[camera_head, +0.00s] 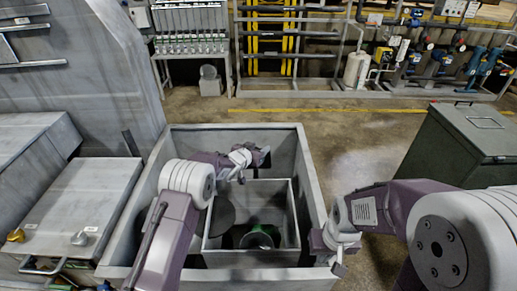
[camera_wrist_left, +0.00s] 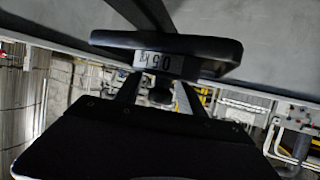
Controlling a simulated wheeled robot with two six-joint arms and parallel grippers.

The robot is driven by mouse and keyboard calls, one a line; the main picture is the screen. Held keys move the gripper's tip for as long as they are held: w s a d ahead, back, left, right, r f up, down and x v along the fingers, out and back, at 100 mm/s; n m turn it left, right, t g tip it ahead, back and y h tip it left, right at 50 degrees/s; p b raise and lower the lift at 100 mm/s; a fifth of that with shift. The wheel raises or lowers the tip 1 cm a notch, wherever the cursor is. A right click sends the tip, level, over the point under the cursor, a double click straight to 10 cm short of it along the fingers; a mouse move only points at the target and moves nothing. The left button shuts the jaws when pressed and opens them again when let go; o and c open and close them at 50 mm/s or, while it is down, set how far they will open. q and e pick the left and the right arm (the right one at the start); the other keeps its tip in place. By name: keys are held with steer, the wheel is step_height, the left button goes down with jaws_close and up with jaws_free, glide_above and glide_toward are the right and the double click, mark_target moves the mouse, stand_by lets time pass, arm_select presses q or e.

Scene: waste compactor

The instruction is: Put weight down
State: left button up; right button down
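The weight (camera_wrist_left: 215,48) is a dark plate with a white label reading 05 kg, upside down in the left wrist view. Both fingers of my left gripper (camera_wrist_left: 160,84) reach to it from either side of a dark knob, and it appears held there. In the head view my left gripper (camera_head: 261,157) is over the far part of the large open grey bin (camera_head: 312,190); its fingers are too small to make out. My right gripper (camera_head: 338,258) hangs by the bin's right wall; its fingers are unclear.
Inside the bin is a smaller grey box (camera_head: 293,215) with a dark round object (camera_head: 262,237) in it. A dark disc (camera_head: 222,213) shows beside my left arm. A dark green cabinet (camera_head: 450,145) stands right.

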arm_select(q)
steer(key=shift+r, duration=0.25)
steer(key=shift+s+a, duration=0.1)
steer(key=shift+s, duration=0.05)
steer(key=b+v, duration=0.2)
steer(key=v, duration=0.9)
steer(key=shift+s+r, duration=0.25)
steer(key=shift+a, duration=0.1)
